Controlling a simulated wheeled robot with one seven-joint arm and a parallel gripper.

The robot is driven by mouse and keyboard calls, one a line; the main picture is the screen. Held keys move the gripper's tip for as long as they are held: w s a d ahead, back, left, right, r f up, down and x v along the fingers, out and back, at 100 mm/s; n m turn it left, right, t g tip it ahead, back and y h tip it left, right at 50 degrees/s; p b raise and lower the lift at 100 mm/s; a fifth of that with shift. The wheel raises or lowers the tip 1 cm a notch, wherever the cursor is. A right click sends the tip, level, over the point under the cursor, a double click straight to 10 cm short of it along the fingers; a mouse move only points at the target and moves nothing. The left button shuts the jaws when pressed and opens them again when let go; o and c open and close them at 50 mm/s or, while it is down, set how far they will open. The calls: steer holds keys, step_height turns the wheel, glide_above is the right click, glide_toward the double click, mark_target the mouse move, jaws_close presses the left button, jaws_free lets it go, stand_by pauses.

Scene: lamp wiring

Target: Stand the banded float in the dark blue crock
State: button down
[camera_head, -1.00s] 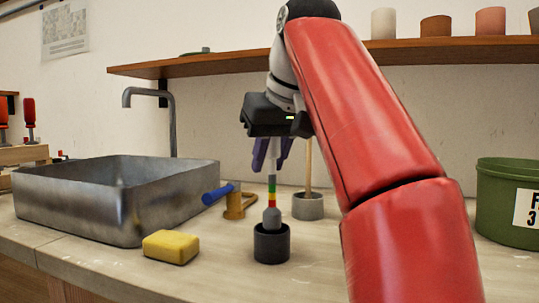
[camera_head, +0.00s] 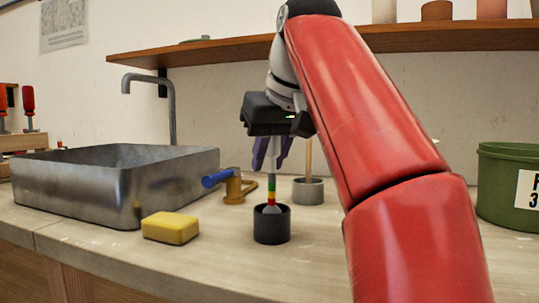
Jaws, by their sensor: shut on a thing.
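The banded float (camera_head: 271,190) has a thin stem with green, yellow and red bands above a grey bulb. It is upright, with its lower part inside a small dark crock (camera_head: 272,229) that looks nearly black. The crock's front wall hides the bulb's lower part, so I cannot tell whether it touches the bottom. My gripper (camera_head: 272,168), with purple fingers, is shut on the float's upper stem directly above the crock.
A grey pot (camera_head: 308,191) with a wooden stick stands close behind right. A brass stand with a blue handle (camera_head: 217,179) is behind left. A yellow block (camera_head: 171,228) and metal sink (camera_head: 75,192) are left, a green bucket (camera_head: 500,185) right. The front bench is clear.

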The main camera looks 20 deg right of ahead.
steer(key=shift+f+b, duration=0.5)
steer(key=shift+f, duration=0.15)
steer(key=c, duration=1.1)
jaws_free()
steer(key=shift+r, duration=0.1)
